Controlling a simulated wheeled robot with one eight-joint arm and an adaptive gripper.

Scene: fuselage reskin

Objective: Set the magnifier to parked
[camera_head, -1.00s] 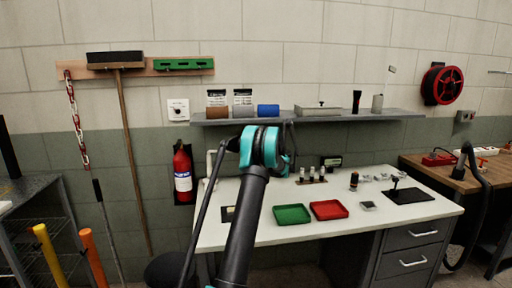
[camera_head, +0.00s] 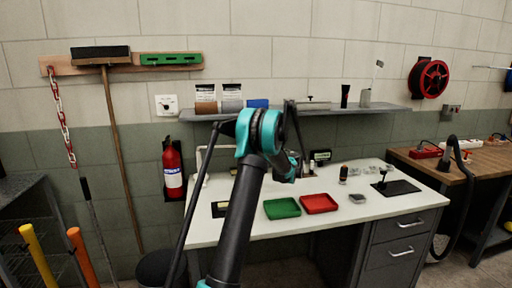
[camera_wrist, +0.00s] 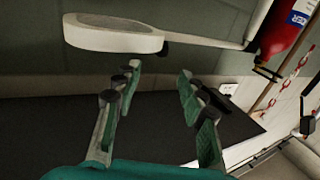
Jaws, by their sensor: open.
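The magnifier (camera_wrist: 115,33) shows in the wrist view as a white rounded head at the upper left, with a white arm running right towards the fire extinguisher. In the head view, part of a white bent arm (camera_head: 198,158), which looks like the magnifier's, rises at the bench's left end behind my arm. My gripper (camera_wrist: 158,80) is open and empty, with its green-and-grey fingers apart below the magnifier head in the wrist picture. I cannot tell the gap in depth. My arm hides much of that area in the head view.
The white bench (camera_head: 240,236) holds a green tray (camera_head: 282,208), a red tray (camera_head: 319,203) and small items further right. A grey shelf (camera_head: 390,108) with several items runs above it. A fire extinguisher (camera_head: 173,170) hangs at the left.

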